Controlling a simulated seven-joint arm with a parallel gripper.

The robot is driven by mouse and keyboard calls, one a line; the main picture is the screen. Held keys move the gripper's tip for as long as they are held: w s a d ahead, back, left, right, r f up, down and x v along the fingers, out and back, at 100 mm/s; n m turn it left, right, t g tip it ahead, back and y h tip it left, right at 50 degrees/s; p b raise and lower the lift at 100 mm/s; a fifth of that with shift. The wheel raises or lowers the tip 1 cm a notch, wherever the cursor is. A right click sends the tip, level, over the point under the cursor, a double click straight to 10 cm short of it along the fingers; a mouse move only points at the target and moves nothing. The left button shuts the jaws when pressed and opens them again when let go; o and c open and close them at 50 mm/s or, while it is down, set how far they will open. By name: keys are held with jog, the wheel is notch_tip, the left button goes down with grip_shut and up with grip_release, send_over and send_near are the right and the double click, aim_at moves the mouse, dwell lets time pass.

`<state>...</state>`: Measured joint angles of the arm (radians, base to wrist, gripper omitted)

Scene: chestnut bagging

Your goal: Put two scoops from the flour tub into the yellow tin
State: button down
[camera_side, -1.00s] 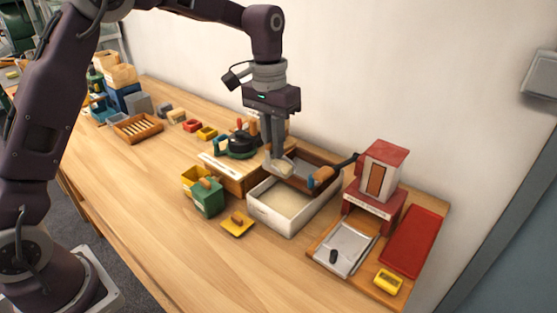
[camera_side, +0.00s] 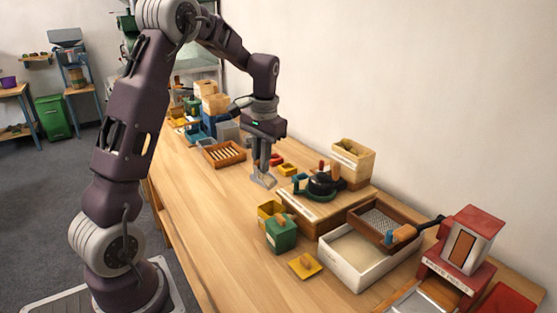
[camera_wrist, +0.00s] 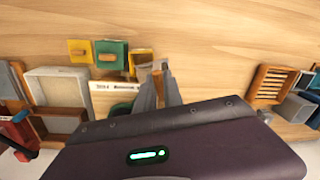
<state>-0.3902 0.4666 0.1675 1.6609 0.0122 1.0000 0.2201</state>
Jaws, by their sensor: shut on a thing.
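My gripper (camera_side: 263,172) is shut on a grey scoop (camera_side: 264,182), held above the bench left of the yellow tin. The wrist view shows my gripper (camera_wrist: 160,88) just right of the tin; I cannot tell what the scoop holds. The yellow tin (camera_side: 267,209) stands open beside a green tin (camera_side: 282,235) with a wooden knob; it also shows in the wrist view (camera_wrist: 142,56). The flour tub (camera_side: 352,282) is a white box of pale flour at the right, seen also in the wrist view (camera_wrist: 58,73).
A yellow lid (camera_side: 305,266) lies on the bench. A brown sieve tray (camera_side: 380,222) rests at the tub's back edge. A wooden stand (camera_side: 318,212) carries a dark pan-like thing (camera_side: 322,184). A slotted rack (camera_side: 224,154) is further left. Bare bench lies in front of the tins.

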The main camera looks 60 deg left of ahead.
aim_at(272, 187)
notch_tip(272, 187, down, 3)
jog(key=shift+f, duration=0.2)
jog(key=shift+d+f, duration=0.2)
jog(key=d+y, duration=0.1)
jog(key=y, duration=0.1)
jog(key=w+d+g+y, duration=0.1)
jog(key=y, duration=0.1)
jog(key=d+f+y, duration=0.1)
jog(key=d+y, duration=0.1)
jog(key=shift+w+g, duration=0.25)
jog(key=shift+g, duration=0.15)
jog(key=shift+w+d+g+y, duration=0.1)
jog(key=shift+d+g+y, duration=0.35)
jog(key=shift+y, duration=0.65)
